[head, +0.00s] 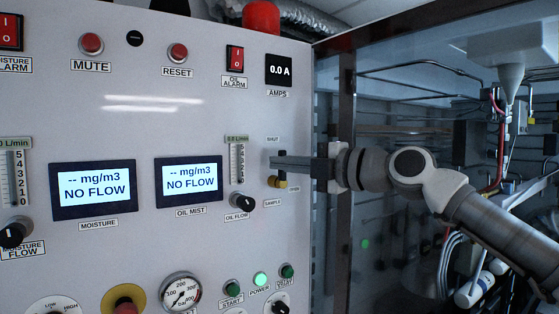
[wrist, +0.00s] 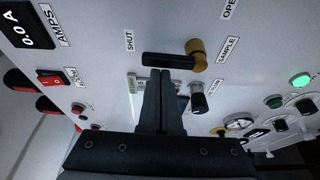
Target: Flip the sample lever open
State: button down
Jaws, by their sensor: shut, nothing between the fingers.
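The sample lever is a black handle on a brass pivot, on the white panel. In the wrist view the black handle (wrist: 168,61) points from the brass pivot (wrist: 196,50) toward the SHUT label (wrist: 129,41). The OPEN label (wrist: 228,9) is on the pivot's other side. In the head view the brass pivot (head: 279,182) shows below my gripper, which hides much of the handle. My gripper (head: 274,163) is shut and empty. Its fingertips (wrist: 160,74) are right beside the handle; I cannot tell whether they touch.
The oil flow knob (head: 244,203) and its flow gauge (head: 237,161) are left of the lever. The oil mist display (head: 189,179) is farther left. A dark cabinet frame (head: 334,200) stands right of the panel, by my arm.

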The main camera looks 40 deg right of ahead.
jog(key=shift+f+b, duration=0.15)
jog(key=shift+b, duration=0.45)
jog(key=shift+d+m+t+b, duration=0.3)
jog(key=shift+m+b, duration=0.6)
jog(key=shift+b, duration=0.25)
jog(key=d+f+m+t+h+b, duration=0.1)
jog(key=m+h+b, duration=0.1)
jog(key=m+b, duration=0.4)
jog(key=d+m+t+h+b, duration=0.1)
jog(key=d+m+h+b, duration=0.1)
jog(key=m+b, duration=0.4)
jog(key=d+f+m+t+h+b, duration=0.1)
jog(key=d+m+b, duration=0.1)
jog(key=m+b, duration=0.4)
jog(key=shift+s+d+f+m+t+h, duration=0.1)
jog(key=shift+s+f+m+t+h, duration=0.1)
jog(key=shift+f+m+t+h, duration=0.2)
jog(key=shift+b, duration=0.3)
jog(key=shift+s, duration=0.1)
jog(key=d+b+v, duration=0.1)
jog(key=b+v, duration=0.1)
jog(key=v, duration=1.5)
jog(key=shift+a+b, duration=0.35)
jog(key=shift+a, duration=0.05)
